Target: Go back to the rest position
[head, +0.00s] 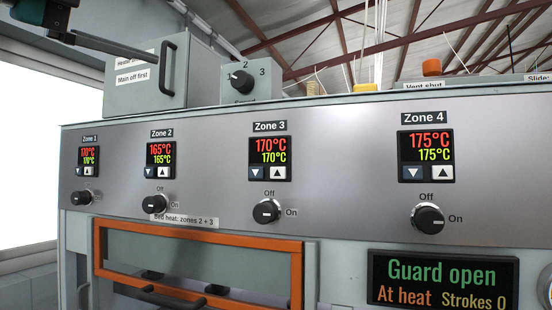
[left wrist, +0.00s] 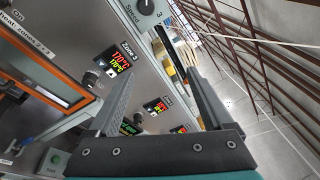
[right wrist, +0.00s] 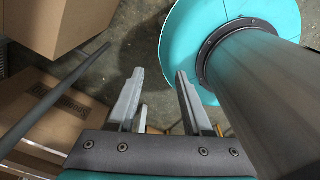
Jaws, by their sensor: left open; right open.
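My left gripper (head: 115,47) shows at the top left of the head view, in front of a grey box and above the press panel. In the left wrist view its two fingers (left wrist: 148,62) are apart with nothing between them, with the panel behind. My right gripper (right wrist: 160,75) shows only in the right wrist view. Its fingers are apart and empty, pointing over the floor. The press panel (head: 345,150) carries four zone controllers and a knob under each. The display (head: 443,284) reads "Guard open", "At heat" and "Strokes 0".
The grey box (head: 135,92) with a black handle stands on the press, beside a speed knob (head: 241,79). An orange-framed guard (head: 200,232) is below the panel. In the right wrist view, cardboard boxes (right wrist: 60,25) are at the left and a turquoise round base (right wrist: 185,45) at the right.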

